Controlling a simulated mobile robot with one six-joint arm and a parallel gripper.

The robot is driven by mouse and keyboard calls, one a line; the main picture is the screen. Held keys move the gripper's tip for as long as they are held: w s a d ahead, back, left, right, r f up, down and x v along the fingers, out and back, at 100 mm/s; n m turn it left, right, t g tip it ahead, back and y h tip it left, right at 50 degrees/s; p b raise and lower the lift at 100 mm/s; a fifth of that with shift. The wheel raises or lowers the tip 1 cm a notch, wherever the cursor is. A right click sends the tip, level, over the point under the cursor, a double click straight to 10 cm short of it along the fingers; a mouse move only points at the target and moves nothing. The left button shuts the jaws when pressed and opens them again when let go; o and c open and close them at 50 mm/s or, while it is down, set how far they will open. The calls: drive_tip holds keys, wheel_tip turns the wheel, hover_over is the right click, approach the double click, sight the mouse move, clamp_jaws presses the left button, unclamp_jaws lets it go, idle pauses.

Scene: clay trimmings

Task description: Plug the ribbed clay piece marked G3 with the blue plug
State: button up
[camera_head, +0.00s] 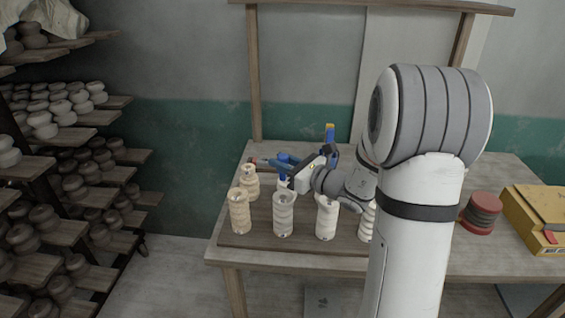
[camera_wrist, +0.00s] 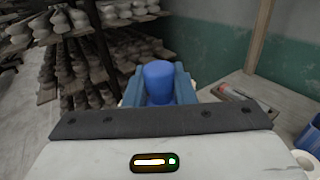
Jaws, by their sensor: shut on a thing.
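The blue plug (camera_wrist: 158,80) is held between the bluish fingers of my gripper (camera_wrist: 158,92), with its rounded top showing in the wrist view. In the head view, my gripper (camera_head: 283,161) is shut on the plug above the back left part of the table. Several pale ribbed clay pieces stand upright below and in front: one at the front left (camera_head: 239,212), one behind it (camera_head: 250,184), a greyer one (camera_head: 283,214) and one further right (camera_head: 327,218). Another, under the gripper, is mostly hidden. The marks are too small to read, so I cannot tell which is G3.
The wooden table (camera_head: 235,252) has a red and grey round stack (camera_head: 482,213) and a yellow box (camera_head: 537,218) at the right. Shelves of clay pots (camera_head: 60,132) stand at the left. A blue ring-like thing (camera_wrist: 311,136) shows at the wrist view's right edge.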

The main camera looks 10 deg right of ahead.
sight(283, 178)
drive_tip(key=shift+f+b, duration=2.3)
drive_tip(key=shift+f, duration=0.4)
drive_tip(key=shift+f+b, duration=1.9)
drive_tip(key=shift+b, duration=0.2)
drive_tip(key=o, duration=1)
drive_tip(key=shift+o, duration=0.2)
drive_tip(key=shift+d, duration=0.1)
drive_tip(key=b+v, duration=0.1)
drive_tip(key=v, duration=0.6)
drive_tip(key=s+a+f+n+g+h, duration=0.1)
drive_tip(key=s+a+f+n+g, duration=0.2)
drive_tip(key=s+a+n+g, duration=1)
drive_tip(key=s+d+n+t+h, duration=0.1)
drive_tip(key=s+d+n+h, duration=0.8)
drive_tip(key=n, duration=0.6)
drive_tip(key=shift+s+f+t+h, duration=0.4)
drive_tip(key=shift+s+h, duration=0.1)
drive_tip(key=shift+h, duration=0.3)
